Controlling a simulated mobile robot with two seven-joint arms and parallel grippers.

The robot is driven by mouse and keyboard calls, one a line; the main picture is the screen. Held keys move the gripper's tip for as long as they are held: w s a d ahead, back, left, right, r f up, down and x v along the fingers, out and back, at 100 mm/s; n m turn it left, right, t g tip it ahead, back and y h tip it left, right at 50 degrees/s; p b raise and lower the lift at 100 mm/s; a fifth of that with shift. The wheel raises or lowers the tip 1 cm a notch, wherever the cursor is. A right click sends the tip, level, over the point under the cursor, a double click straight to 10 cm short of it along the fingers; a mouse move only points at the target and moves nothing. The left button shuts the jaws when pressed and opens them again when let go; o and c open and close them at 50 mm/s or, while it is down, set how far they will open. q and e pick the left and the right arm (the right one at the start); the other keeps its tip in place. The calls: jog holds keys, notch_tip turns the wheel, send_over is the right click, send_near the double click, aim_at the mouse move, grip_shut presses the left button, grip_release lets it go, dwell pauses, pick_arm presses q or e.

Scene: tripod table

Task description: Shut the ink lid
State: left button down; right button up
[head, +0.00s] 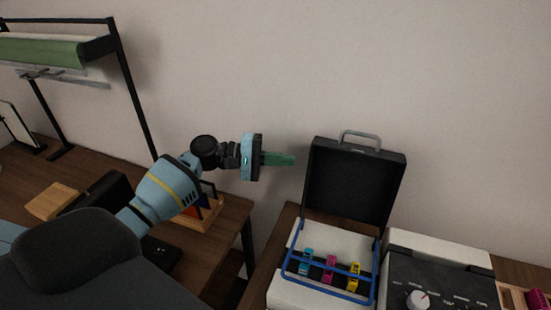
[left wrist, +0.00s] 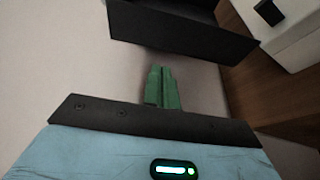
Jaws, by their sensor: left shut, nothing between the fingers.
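The ink lid (head: 352,183) is a black panel with a grey handle (head: 361,138) on its top edge. It stands open and upright at the back of a white ink box (head: 290,292). Inside the box are cyan, magenta and yellow pieces behind a blue bar frame (head: 327,285). My left gripper (head: 293,159) has green fingers, shut and empty, just left of the lid's upper part, with a small gap. In the left wrist view the shut fingers (left wrist: 162,80) point toward the dark lid (left wrist: 185,30). My right gripper is not in view.
A black-topped machine with a white knob (head: 418,299) stands right of the box. A wooden tray (head: 513,297) is at the far right. A second wooden table (head: 232,212) is at left, with a gap between the tables. The wall is close behind.

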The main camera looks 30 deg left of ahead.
pick_arm(q)
jog(key=x, duration=0.6)
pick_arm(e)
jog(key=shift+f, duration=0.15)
